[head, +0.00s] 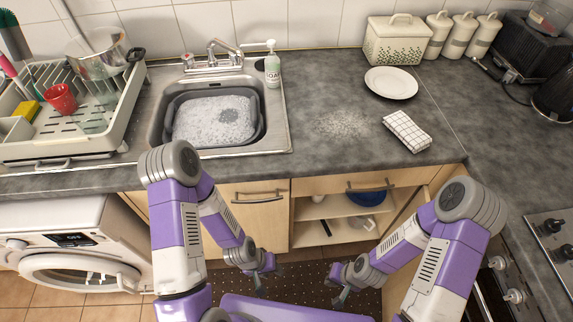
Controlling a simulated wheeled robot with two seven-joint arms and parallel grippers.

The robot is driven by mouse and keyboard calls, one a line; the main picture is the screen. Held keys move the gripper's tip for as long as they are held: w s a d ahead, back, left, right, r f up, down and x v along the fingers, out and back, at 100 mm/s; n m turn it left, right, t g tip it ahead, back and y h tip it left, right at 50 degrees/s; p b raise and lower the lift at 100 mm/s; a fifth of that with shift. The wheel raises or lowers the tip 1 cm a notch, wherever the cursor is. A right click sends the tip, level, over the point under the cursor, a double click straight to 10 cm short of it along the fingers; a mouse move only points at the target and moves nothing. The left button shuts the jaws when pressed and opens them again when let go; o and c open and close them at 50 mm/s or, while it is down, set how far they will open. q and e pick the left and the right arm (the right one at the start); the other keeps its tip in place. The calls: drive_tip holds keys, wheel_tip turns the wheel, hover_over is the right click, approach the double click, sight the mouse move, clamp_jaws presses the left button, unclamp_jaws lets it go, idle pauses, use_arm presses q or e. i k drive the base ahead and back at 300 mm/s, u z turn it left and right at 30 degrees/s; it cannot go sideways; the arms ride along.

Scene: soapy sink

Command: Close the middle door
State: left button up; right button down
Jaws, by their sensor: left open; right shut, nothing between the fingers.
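Below the counter, a wooden cabinet stands open in the middle, its shelves (313,209) in plain sight. A wooden panel (408,206) at the right side of this opening looks like its door swung outward; my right arm hides much of it. To the left, a wooden door (254,214) with a metal handle is shut. My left gripper (258,279) is open and empty, low in front of the shut door. My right gripper (341,297) is shut and empty, low in front of the open cabinet. Neither gripper visibly touches a door.
A blue bowl (369,197) and other small items are inside the open cabinet. A white washing machine (75,247) stands at the left, an oven with knobs (513,296) at the right. The sink (276,127) holds a grey tub of suds. A dotted mat (305,279) covers the floor.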

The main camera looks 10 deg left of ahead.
sight(395, 291)
drive_tip(key=u, duration=0.4)
drive_tip(key=k, duration=1.5)
drive_tip(key=z, duration=0.4)
